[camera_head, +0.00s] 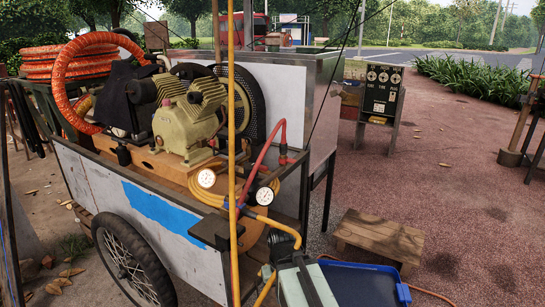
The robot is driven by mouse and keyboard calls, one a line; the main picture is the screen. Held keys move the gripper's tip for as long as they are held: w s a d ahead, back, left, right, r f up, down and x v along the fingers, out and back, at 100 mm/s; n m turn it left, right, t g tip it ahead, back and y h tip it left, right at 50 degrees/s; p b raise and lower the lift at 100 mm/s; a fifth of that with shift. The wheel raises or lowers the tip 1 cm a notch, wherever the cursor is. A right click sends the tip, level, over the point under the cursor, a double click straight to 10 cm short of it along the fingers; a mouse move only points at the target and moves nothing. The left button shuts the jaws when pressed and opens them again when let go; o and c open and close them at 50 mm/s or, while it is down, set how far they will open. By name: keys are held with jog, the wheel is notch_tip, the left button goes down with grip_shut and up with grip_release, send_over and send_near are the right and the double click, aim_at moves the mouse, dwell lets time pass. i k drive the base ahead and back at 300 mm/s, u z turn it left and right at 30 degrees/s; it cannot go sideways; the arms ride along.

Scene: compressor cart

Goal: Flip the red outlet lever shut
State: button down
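A red hose or pipe (262,152) curves down from a red fitting near the cart's right corner, beside the compressor. I cannot make out the outlet lever clearly apart from this red piping, nor how it is turned. Two round white gauges sit below it, the left one (206,178) and the right one (265,196). The tan compressor (188,120) stands on the cart (95,178). No gripper fingers can be made out in this view.
A thin yellow upright pole (232,120) stands in front of the compressor, left of the red piping. A yellow hose (278,227) runs down from the gauges. A spoked wheel (128,262), a wooden stool (378,238) and a control box (382,90) stand around. Open ground lies right.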

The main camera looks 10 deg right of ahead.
aim_at(262, 168)
jog(key=z, duration=0.05)
jog(key=k, duration=0.5)
jog(key=u, duration=1.4)
jog(key=k, duration=1.1)
jog(key=z, duration=0.3)
jog(key=i, duration=1)
